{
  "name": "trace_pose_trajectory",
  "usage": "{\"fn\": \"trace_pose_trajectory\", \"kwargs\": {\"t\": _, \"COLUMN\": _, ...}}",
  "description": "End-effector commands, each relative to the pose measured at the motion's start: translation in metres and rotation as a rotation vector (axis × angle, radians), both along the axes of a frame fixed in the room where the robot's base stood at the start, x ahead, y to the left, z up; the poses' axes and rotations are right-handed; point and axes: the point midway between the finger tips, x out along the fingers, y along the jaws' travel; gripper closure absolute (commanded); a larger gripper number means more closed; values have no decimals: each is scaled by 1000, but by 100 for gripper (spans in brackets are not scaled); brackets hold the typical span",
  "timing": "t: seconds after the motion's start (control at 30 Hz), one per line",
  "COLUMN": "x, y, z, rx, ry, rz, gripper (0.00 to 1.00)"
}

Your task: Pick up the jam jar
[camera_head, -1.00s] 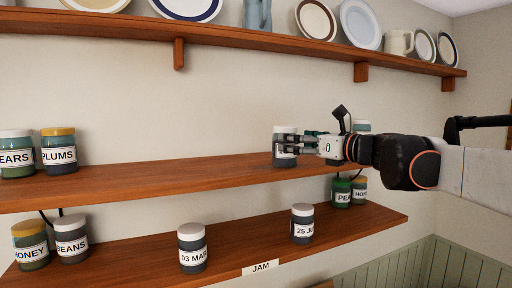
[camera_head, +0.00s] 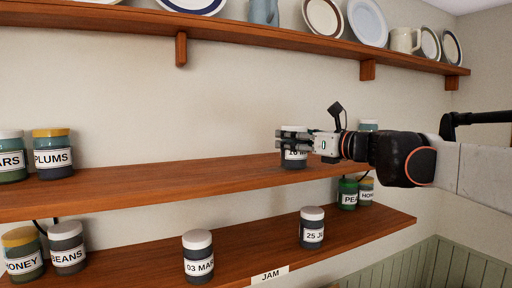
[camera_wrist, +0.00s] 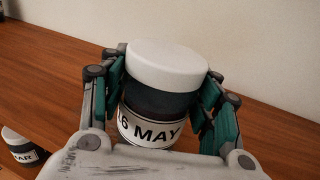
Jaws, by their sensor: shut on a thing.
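A jar (camera_head: 293,158) with a white lid, dark contents and a white label stands at the middle shelf, toward its right part. In the wrist view the same jar (camera_wrist: 160,90) shows a label reading "6 MAY", its first character partly hidden. My gripper (camera_head: 292,144) comes from the right and is shut on this jar, with fingers on both sides of it below the lid. The jar is upright; I cannot tell whether its base touches the shelf. On the lower shelf, above a tag "JAM" (camera_head: 268,276), stand jars labelled "03 MAR" (camera_head: 198,256) and "25 JU" (camera_head: 312,228).
The middle shelf (camera_head: 190,182) is bare left of the held jar as far as the plums jar (camera_head: 52,154). The upper shelf (camera_head: 270,42) holds plates and jugs. Honey (camera_head: 23,254) and beans (camera_head: 67,247) jars stand lower left.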

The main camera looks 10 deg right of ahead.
Motion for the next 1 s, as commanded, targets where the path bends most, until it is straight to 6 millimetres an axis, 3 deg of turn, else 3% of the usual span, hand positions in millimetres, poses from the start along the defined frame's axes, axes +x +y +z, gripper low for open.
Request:
{"fn": "trace_pose_trajectory", "kwargs": {"t": 0.33, "x": 0, "y": 0, "z": 2, "rx": 0, "ry": 0, "rz": -1, "gripper": 80}}
{"fn": "trace_pose_trajectory", "kwargs": {"t": 0.53, "x": 0, "y": 0, "z": 20, "rx": 0, "ry": 0, "rz": -1, "gripper": 80}}
{"fn": "trace_pose_trajectory", "kwargs": {"t": 0.67, "x": 0, "y": 0, "z": 47, "rx": 0, "ry": 0, "rz": -1, "gripper": 80}}
{"fn": "trace_pose_trajectory", "kwargs": {"t": 1.0, "x": 0, "y": 0, "z": 140, "rx": 0, "ry": 0, "rz": -1, "gripper": 80}}
